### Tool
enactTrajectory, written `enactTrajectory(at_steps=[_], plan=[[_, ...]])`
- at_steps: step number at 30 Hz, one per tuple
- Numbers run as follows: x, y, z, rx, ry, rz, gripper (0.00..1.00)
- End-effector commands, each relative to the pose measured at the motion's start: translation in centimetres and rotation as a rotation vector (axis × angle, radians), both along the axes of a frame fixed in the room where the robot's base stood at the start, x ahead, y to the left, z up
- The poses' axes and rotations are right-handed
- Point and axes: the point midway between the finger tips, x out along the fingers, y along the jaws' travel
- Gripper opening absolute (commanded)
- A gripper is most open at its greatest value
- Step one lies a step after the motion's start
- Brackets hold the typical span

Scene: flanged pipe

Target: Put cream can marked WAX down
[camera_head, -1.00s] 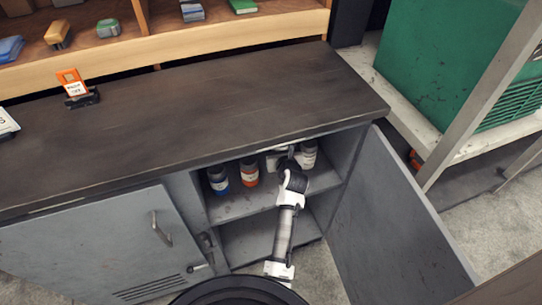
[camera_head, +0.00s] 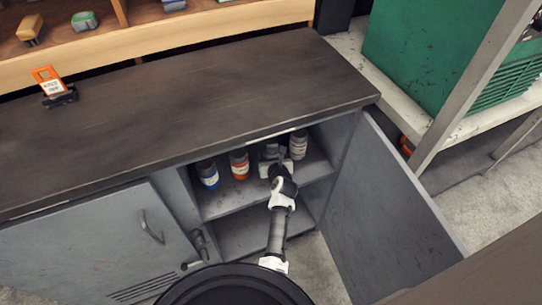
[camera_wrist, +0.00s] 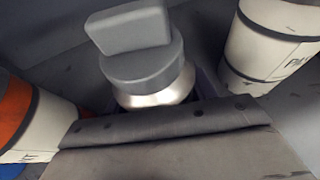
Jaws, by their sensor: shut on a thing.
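My gripper (camera_head: 272,160) reaches into the open cabinet, between the orange-banded can and the cream can at the right. In the wrist view my gripper (camera_wrist: 165,140) is shut on a can with a grey, block-shaped top (camera_wrist: 147,65) and a pale metal shoulder. I take it as the cream can marked WAX; its lower body and label are hidden. In the head view its grey top (camera_head: 270,148) shows just beyond the gripper. I cannot tell whether its base touches the shelf (camera_head: 222,204).
On the upper shelf stand a blue-banded can (camera_head: 208,174), an orange-banded can (camera_head: 239,165) and a cream can (camera_head: 299,145) lettered "PA" in the wrist view (camera_wrist: 268,45). The open door (camera_head: 395,205) bounds the right side; the dark worktop (camera_head: 180,110) overhangs above.

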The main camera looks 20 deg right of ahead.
Motion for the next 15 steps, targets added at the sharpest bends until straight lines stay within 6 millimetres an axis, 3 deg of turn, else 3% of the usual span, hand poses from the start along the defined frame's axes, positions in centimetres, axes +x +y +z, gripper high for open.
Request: enactTrajectory(at_steps=[8, 9, 14, 15], plan=[[0.09, -0.03, 0.02, -0.002, -0.004, 0.0, 0.42], [0.06, 0.02, -0.16, -0.001, -0.002, 0.001, 0.57], [0.05, 0.0, -0.1, -0.001, -0.002, 0.0, 0.77], [0.04, 0.0, -0.09, -0.001, -0.002, 0.0, 0.77]])
